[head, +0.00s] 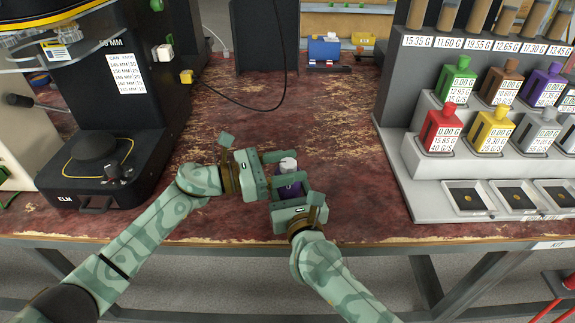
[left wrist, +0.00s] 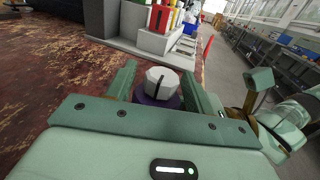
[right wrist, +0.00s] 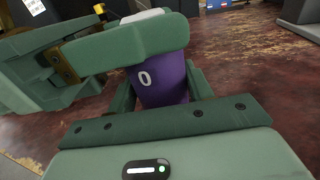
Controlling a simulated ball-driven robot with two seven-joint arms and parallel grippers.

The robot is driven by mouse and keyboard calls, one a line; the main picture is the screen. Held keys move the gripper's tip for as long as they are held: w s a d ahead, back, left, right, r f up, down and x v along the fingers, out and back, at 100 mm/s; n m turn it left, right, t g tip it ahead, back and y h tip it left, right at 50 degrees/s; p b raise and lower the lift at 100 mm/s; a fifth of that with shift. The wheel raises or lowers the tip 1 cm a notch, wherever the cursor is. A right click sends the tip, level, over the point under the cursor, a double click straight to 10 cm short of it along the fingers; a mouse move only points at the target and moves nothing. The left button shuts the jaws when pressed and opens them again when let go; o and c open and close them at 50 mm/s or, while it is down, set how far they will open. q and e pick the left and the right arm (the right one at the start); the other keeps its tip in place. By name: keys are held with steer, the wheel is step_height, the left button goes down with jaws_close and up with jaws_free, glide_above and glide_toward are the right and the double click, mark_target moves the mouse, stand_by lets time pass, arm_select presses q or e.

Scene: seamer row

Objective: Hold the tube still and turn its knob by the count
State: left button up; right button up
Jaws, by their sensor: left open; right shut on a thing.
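The tube (head: 290,187) is purple and stands upright on the worn red bench top. It carries a white "0" in the right wrist view (right wrist: 165,84). Its knob (head: 288,164) is white and faceted, with a dark line on top in the left wrist view (left wrist: 162,81). My right gripper (head: 288,196) is shut on the tube's body from the front. My left gripper (head: 277,168) is open, with its fingers on either side of the knob. Whether a finger touches the knob I cannot tell. The tube's lower part is hidden by my right gripper.
A black seamer machine (head: 105,165) stands at the left. A grey rack (head: 420,165) with several coloured bottles and small trays stands at the right. A black cable (head: 250,105) lies behind. A blue box (head: 324,50) stands at the back. The bench between is clear.

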arm_select(q)
steer(key=shift+a, duration=0.1)
steer(key=v, duration=1.2)
arm_select(e)
steer(key=o, duration=1.1)
steer(key=shift+o, duration=0.2)
